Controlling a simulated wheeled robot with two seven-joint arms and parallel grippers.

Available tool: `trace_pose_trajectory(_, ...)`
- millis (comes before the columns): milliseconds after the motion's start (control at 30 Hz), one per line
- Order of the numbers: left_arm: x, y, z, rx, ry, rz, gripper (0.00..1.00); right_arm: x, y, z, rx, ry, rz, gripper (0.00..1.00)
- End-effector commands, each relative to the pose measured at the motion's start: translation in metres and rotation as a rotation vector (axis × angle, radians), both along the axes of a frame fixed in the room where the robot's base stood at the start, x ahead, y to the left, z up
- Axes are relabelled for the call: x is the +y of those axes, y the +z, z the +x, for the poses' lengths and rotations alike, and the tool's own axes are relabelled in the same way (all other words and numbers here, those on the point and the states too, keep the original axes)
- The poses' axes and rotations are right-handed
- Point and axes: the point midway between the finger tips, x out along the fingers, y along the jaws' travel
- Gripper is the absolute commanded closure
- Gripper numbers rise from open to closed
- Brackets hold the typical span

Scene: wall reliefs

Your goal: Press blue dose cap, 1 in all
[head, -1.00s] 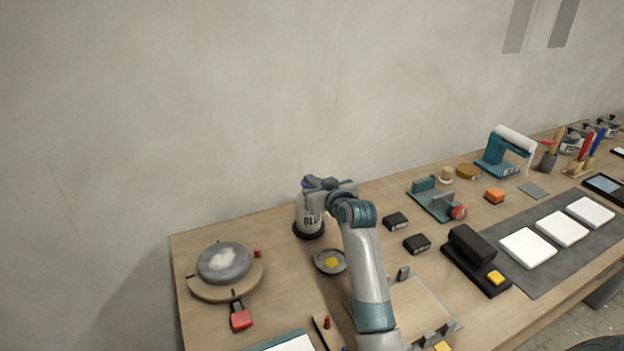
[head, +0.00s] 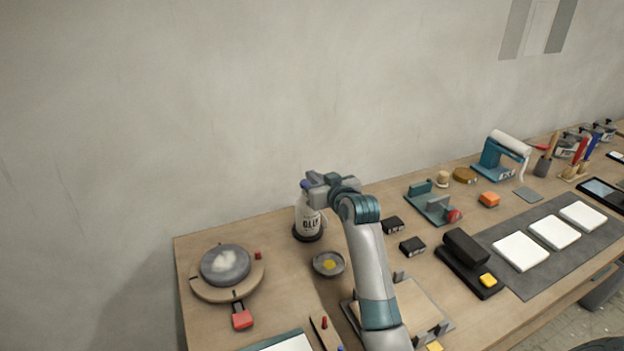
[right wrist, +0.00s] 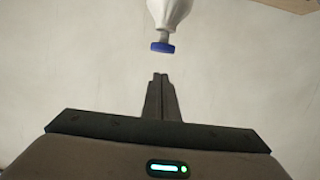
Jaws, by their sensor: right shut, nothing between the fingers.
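A white bottle (head: 308,219) with dark lettering stands in a round black base near the back left of the workbench. Its blue dose cap (head: 304,184) sits on top, partly hidden by my right gripper in the head view. In the right wrist view the blue cap (right wrist: 163,47) shows on a grey stem, with the white bottle (right wrist: 170,12) at the top of the picture. My left gripper is out of view.
A small dish (head: 328,263) with yellow contents lies in front of the bottle. A round turntable (head: 227,292) with a grey disc is at the left. Black blocks (head: 392,225) and a teal fixture (head: 432,207) stand to the right.

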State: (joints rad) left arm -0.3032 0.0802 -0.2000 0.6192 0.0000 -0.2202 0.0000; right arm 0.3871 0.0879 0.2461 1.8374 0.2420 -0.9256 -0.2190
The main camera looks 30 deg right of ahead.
Motion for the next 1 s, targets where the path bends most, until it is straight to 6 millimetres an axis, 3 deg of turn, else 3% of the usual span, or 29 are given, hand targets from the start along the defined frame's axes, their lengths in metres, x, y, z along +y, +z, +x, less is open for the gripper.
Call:
trace_pose_trajectory(300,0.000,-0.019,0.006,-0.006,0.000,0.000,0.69,0.003,0.010,-0.048,-0.004,0.001,-0.002,1.00)
trace_pose_trajectory(500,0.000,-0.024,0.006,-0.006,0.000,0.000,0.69,0.004,0.017,-0.069,-0.004,0.000,-0.002,1.00)
trace_pose_trajectory(1000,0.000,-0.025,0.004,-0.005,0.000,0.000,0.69,0.005,0.020,-0.077,-0.003,0.000,0.000,1.00)
